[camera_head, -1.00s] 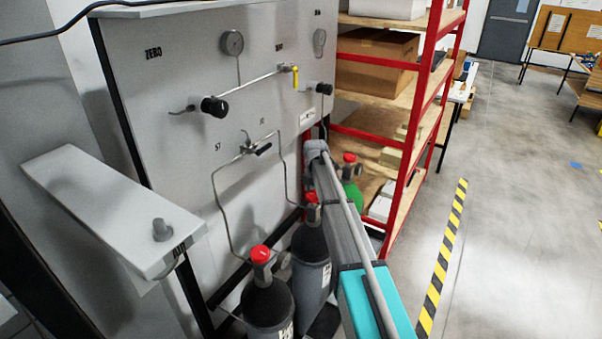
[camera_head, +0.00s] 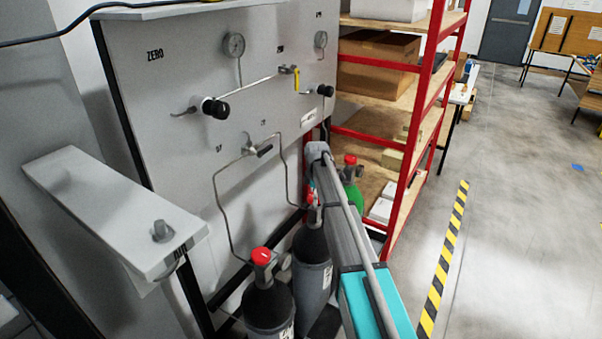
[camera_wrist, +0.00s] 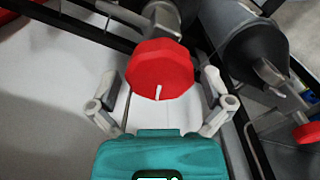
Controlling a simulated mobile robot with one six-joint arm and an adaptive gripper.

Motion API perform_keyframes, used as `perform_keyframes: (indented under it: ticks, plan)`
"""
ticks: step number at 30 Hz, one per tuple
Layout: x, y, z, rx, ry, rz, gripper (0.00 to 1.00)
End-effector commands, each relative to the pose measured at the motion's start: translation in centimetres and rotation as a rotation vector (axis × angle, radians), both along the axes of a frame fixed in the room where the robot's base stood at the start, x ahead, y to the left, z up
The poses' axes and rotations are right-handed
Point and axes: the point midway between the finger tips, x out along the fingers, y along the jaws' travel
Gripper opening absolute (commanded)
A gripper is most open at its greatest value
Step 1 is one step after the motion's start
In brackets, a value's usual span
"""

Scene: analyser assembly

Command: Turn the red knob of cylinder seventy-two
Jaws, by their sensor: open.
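In the wrist view a large red knob (camera_wrist: 160,68) with a white mark on its face sits between the fingers of my gripper (camera_wrist: 161,84). My gripper is open, with one finger on each side of the knob and gaps showing between. In the head view my gripper is hidden behind my arm. A front grey cylinder (camera_head: 268,305) has a red knob (camera_head: 261,256) on top. A middle dark cylinder (camera_head: 312,262) stands behind it, its top partly covered by my arm. The cylinder numbers are too small to read, so I cannot tell which is seventy-two.
A second cylinder (camera_wrist: 250,45) with a red knob (camera_wrist: 305,132) lies to the right in the wrist view. A green cylinder (camera_head: 352,193) stands beyond my arm. A grey panel (camera_head: 180,70) carries gauges, valves and pipes. A red-framed shelf (camera_head: 408,150) stands right of it.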

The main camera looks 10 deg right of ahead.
Motion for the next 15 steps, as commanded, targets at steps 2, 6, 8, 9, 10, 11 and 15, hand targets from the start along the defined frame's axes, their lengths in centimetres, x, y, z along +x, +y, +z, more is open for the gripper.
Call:
perform_keyframes:
  ticks: [2,6,8,9,10,11,15]
  plan:
    - [-0.01,0.00,0.00,0.000,0.000,-0.050,1.00]
    - [-0.01,0.00,0.00,0.000,0.000,-0.142,1.00]
    - [-0.02,0.01,0.00,0.000,0.000,-0.181,1.00]
    - [-0.02,0.01,0.00,0.000,0.000,-0.207,1.00]
    - [-0.02,0.01,0.00,0.000,0.000,-0.227,1.00]
    - [-0.02,0.01,0.00,0.000,0.000,-0.246,1.00]
    - [-0.03,0.01,0.00,0.000,0.000,-0.338,1.00]
